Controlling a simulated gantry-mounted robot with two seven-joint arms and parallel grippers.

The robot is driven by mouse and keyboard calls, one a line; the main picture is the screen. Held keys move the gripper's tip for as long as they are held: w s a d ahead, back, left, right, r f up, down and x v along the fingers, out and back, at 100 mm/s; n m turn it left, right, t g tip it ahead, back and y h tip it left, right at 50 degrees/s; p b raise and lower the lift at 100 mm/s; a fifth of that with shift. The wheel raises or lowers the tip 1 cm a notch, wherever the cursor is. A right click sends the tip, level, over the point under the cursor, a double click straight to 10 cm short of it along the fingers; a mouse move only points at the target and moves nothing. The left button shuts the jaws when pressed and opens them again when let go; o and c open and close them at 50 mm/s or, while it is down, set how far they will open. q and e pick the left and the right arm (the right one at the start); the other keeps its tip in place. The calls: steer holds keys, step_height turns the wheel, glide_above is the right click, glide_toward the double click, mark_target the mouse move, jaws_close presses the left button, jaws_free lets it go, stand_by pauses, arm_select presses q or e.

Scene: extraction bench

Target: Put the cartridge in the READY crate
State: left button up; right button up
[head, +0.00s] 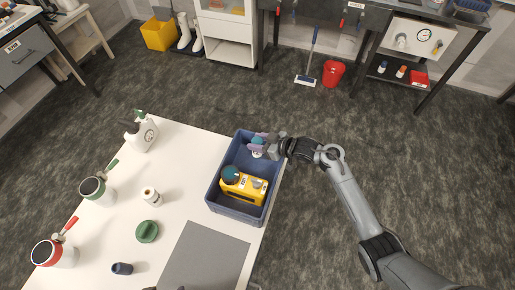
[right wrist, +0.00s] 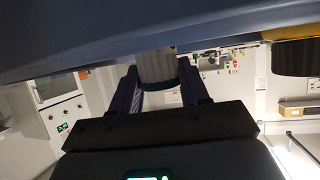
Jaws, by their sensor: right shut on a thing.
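The blue crate (head: 213,194) stands at the right edge of the white table; I cannot read a label on it. My right gripper (head: 258,146) reaches over the crate's far right corner, fingers inside the outline of the rim. It is shut on a small pale cylinder with a teal part (head: 257,153), which seems to be the cartridge. In the right wrist view this cylinder looks grey (right wrist: 157,66) between the purple fingers (right wrist: 160,92). Whether it touches the crate floor is hidden. My left gripper is not in view.
A yellow device (head: 243,187) with a dark teal round part fills the crate's near half. A grey mat (head: 205,258), white jar (head: 151,196), green round piece (head: 147,231), spray bottle (head: 141,135) and two lidded containers with handles share the table.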

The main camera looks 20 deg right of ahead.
steer(key=shift+f+b, duration=0.35)
steer(key=shift+f, duration=1.4)
steer(key=shift+f, duration=0.1)
steer(key=o, duration=0.8)
steer(key=shift+s+d+r, duration=0.1)
steer(key=shift+s+r, duration=0.05)
steer(key=shift+r, duration=0.1)
steer(key=p+v, duration=0.2)
steer(key=v, duration=0.8)
steer(key=shift+s+d, duration=0.1)
steer(key=shift+d, duration=0.05)
steer(key=shift+s+d+r, duration=0.25)
steer(key=shift+s+d, duration=0.1)
steer(key=shift+s, duration=0.1)
